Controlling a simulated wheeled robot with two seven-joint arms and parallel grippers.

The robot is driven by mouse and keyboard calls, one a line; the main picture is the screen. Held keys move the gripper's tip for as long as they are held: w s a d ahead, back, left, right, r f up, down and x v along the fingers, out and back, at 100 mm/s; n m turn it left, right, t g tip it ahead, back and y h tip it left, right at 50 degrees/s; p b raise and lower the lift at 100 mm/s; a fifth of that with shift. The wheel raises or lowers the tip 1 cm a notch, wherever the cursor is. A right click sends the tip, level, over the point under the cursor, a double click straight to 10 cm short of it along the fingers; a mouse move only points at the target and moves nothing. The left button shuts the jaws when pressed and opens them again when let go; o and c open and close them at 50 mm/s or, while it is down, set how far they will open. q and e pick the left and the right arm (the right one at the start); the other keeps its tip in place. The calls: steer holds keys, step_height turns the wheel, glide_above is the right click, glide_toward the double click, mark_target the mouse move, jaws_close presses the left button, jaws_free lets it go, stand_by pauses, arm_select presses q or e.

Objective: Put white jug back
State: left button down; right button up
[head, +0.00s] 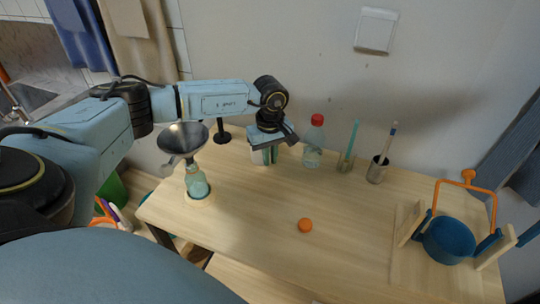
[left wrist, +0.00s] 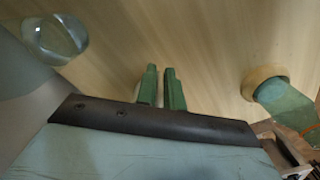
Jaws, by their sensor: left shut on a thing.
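The white jug (head: 257,157) is at the back of the wooden table, mostly hidden under my left gripper (head: 270,154). The gripper reaches down from above, and its green fingers are closed on the jug. In the left wrist view the fingers (left wrist: 162,90) are close together, with only a pale sliver of the jug beside them. I cannot tell whether the jug touches the table. My right gripper is not in view.
A clear bottle with a red cap (head: 315,140) stands just right of the gripper, with two holders (head: 377,171) beyond. A funnel (head: 184,138) sits over a bottle (head: 196,182) at left. An orange cap (head: 305,225) and blue pot (head: 449,240) are nearer. The front middle is clear.

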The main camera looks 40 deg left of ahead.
arm_select(q)
steer(key=shift+f, duration=0.2)
steer(key=c, duration=1.5)
jaws_free()
steer(key=shift+r, duration=0.1)
step_height(320, 180, up, 12)
steer(key=shift+r, duration=0.1)
